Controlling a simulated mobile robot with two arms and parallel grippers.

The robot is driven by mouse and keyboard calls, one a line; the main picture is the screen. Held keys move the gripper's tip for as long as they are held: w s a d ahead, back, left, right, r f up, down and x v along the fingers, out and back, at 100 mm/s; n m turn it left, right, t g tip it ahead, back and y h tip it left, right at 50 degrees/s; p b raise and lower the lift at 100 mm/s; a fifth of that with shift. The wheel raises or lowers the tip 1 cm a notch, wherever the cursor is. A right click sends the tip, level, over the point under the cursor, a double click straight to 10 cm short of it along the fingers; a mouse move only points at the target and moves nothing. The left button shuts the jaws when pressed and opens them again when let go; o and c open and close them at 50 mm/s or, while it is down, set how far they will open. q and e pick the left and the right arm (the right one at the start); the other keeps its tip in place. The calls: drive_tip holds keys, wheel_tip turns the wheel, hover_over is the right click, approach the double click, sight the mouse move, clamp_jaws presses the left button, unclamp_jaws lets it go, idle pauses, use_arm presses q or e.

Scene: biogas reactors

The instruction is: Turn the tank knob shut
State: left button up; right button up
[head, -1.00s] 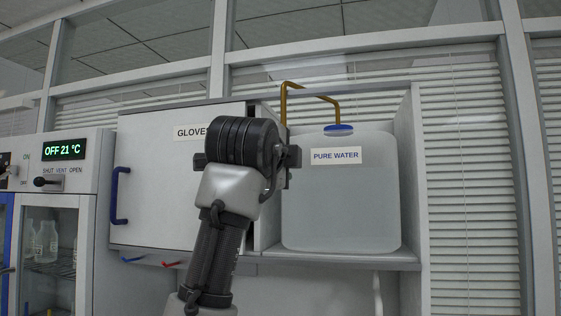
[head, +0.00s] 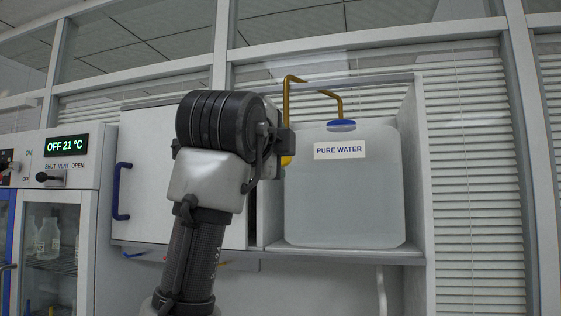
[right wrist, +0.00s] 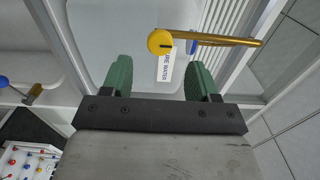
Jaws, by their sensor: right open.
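The clear tank (head: 345,205) labelled PURE WATER stands on a shelf at right of centre in the head view, with a blue cap and a bent brass pipe (head: 293,85) above it. A yellow knob (head: 287,160) shows partly beside my right wrist, which hides the rest. In the right wrist view the round yellow knob (right wrist: 160,42), with a dark mark, sits at the end of the brass pipe (right wrist: 220,40). My right gripper (right wrist: 156,66) is open and empty. The knob appears between its green fingers, slightly beyond their tips, and looks untouched. My left gripper is not seen.
A white cabinet (head: 140,190) with a blue handle is left of the tank. An oven panel (head: 65,147) reads OFF 21 °C. The shelf's right side wall (head: 413,160) stands close to the tank. A blue knob (right wrist: 4,82) shows at the wrist view's left.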

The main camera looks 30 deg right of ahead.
drive_tip(key=shift+b+v, duration=0.4)
drive_tip(key=shift+v, duration=1.95)
drive_tip(key=shift+w, duration=0.1)
